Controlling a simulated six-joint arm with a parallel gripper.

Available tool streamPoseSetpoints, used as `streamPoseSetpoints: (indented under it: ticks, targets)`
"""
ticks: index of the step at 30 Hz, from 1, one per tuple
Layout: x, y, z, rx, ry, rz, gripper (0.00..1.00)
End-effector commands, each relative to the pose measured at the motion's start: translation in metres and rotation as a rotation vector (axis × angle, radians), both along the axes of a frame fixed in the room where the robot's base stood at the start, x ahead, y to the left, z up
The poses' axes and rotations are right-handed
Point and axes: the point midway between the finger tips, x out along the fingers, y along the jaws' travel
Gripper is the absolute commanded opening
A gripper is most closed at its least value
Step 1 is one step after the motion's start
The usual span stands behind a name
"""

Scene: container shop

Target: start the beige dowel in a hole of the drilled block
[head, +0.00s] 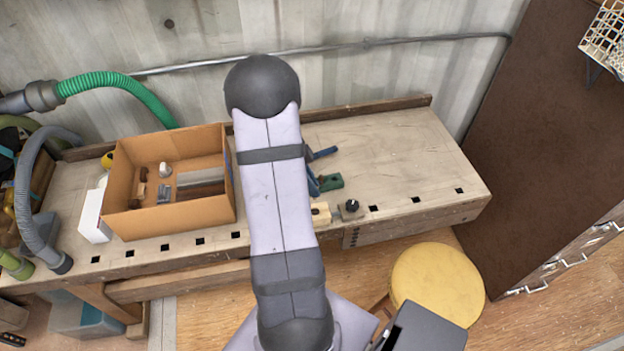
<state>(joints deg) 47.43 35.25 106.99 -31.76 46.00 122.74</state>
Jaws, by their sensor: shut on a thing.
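A pale wooden block (320,212) with a dark spot that looks like a hole lies near the front edge of the workbench, just right of my arm. It appears to be the drilled block, and its left part is hidden by the arm. My arm stands upright across the middle of the head view and covers part of the bench. My gripper is hidden behind it. The beige dowel is not visible, so I cannot tell where it is.
The workbench (410,150) is clear on its right half. A grey piece with a black knob (352,205) sits beside the block. Blue and green tools (331,182) lie behind it. An open cardboard box (125,225) stands left. A yellow stool (437,283) is in front.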

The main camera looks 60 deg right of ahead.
Motion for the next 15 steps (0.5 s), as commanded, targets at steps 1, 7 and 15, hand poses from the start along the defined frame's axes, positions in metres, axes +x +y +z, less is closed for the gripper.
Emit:
streamPoseSetpoints:
  ticks: [1,7,15]
  targets:
    - [0.0007,-0.0006,-0.0002,0.0,-0.001,-0.026,0.0]
    - [0.0002,-0.0002,-0.0001,0.0,0.0,-0.068,0.0]
    - [0.0001,-0.0002,-0.0061,0.0,0.0,-0.066,0.0]
